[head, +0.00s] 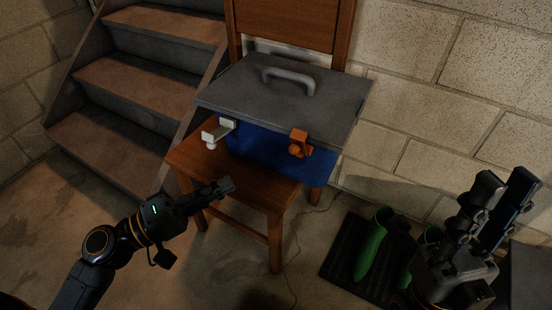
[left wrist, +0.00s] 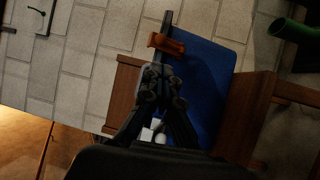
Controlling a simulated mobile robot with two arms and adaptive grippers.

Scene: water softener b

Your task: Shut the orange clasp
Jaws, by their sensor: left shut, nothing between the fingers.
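The orange clasp (head: 300,138) is on the front of a blue box (head: 262,153) with a grey lid (head: 290,92), towards the right side. It sticks out from the lid's front edge, with a round orange part below. My left gripper (head: 228,186) is shut and empty, in front of the box, lower and to the left of the orange clasp. In the left wrist view the closed fingertips (left wrist: 160,72) point towards the orange clasp (left wrist: 167,43), apparently short of it. My right gripper (head: 507,182) is open and empty at the far right, away from the box.
A white clasp (head: 226,126) sticks out at the box's left front. The box stands on a wooden chair (head: 255,187). Stairs (head: 130,75) rise at the left. A block wall is behind.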

